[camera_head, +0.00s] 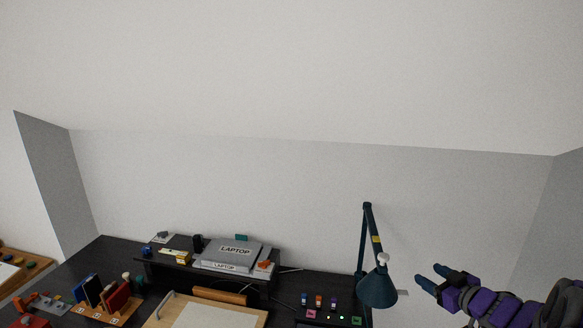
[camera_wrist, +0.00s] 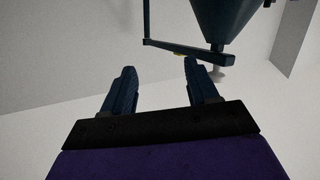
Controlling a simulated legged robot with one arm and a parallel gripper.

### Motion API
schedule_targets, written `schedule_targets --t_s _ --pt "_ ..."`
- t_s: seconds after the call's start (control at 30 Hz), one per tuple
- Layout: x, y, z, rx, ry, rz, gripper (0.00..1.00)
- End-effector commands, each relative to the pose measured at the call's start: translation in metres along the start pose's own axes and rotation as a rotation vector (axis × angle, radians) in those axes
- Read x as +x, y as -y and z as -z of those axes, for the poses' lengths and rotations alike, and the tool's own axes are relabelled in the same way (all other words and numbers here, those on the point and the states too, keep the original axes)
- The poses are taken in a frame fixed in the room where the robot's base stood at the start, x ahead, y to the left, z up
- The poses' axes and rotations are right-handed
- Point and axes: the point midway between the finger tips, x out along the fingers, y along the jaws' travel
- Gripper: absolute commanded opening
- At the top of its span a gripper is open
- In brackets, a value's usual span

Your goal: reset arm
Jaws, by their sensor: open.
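My gripper (camera_head: 432,278) is at the right of the head view, on my purple and black arm, with its fingers pointing left. In the wrist view my gripper (camera_wrist: 160,85) shows two dark blue fingers spread apart with nothing between them. It is raised to the right of the desk lamp (camera_head: 376,290), apart from it in the head view. The lamp's dark cone shade (camera_wrist: 225,18) also shows at the top of the wrist view, beyond the fingers.
A dark desk (camera_head: 98,256) runs along the wall below. A raised shelf holds a grey laptop box (camera_head: 232,252). Books (camera_head: 112,296), a board (camera_head: 205,316) and small coloured items (camera_head: 319,301) stand on the desk. The sloped ceiling (camera_head: 290,70) is above.

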Motion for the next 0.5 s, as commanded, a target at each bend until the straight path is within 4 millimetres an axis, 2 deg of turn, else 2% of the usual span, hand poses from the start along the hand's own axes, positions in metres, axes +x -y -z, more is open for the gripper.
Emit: schedule_targets --t_s 0.03,0.1,0.27,0.37,0.5 --pt "0.007 0.002 -0.002 -0.024 0.046 -0.053 0.59" --pt "0.009 -0.001 -0.003 -0.041 0.122 -0.137 0.59" --pt "-0.003 0.006 -0.018 -0.035 0.311 -0.302 0.59" --pt "-0.02 0.018 -0.03 -0.007 0.428 -0.384 0.59" --pt "-0.051 0.054 -0.055 0.06 0.604 -0.455 0.59"
